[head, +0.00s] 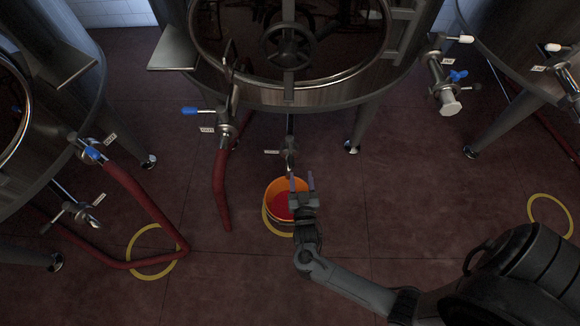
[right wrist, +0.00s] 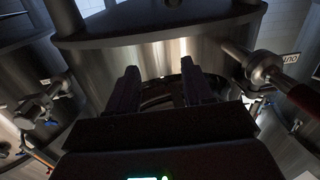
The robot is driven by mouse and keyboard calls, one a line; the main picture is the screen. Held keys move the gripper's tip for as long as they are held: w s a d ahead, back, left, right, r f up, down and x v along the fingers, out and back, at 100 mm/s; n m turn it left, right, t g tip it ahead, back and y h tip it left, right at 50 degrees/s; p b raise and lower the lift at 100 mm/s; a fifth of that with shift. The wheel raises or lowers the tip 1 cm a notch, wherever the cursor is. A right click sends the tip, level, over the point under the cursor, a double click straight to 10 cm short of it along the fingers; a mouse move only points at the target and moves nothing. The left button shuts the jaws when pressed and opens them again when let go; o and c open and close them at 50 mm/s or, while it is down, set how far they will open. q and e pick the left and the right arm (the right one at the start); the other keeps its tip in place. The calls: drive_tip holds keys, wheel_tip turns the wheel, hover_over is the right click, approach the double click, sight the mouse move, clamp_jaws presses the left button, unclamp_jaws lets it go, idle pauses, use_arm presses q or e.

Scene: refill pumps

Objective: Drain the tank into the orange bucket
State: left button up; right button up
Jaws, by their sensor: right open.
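The steel tank (head: 290,94) stands on legs at the top middle of the head view, with a round hatch and handwheel. A drain outlet with a small valve (head: 289,152) hangs below its front. The orange bucket (head: 270,192) stands on the floor below, and red shows inside it. My right gripper (head: 301,182) is open and appears over the bucket's right side, its fingers pointing toward the tank. In the right wrist view, a dark curved part (right wrist: 160,96) shows between the open fingers; I cannot tell what it is. My left gripper is out of view.
A side valve with a blue handle (head: 190,111) and a red hose (head: 221,190) are left of the bucket. Other tanks stand left and right. A red hose (head: 142,198) crosses a yellow floor ring (head: 135,241). The floor at front middle is clear.

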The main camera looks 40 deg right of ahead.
drive_tip(key=b, duration=0.6)
approach(291, 156)
drive_tip(key=shift+t, duration=0.3)
drive_tip(key=b+x, duration=0.1)
drive_tip(key=x, duration=0.2)
drive_tip(key=f+b+x, duration=0.1)
drive_tip(key=b+x, duration=0.2)
drive_tip(key=x, duration=0.2)
drive_tip(key=shift+w+d+f+b, duration=0.2)
drive_tip(key=shift+w+d+b, duration=0.05)
drive_tip(key=shift+d+b, duration=0.05)
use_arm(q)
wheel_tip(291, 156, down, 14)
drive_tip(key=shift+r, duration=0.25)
use_arm(e)
drive_tip(key=shift+x, duration=0.75)
drive_tip(key=shift+r, duration=0.1)
clamp_jaws()
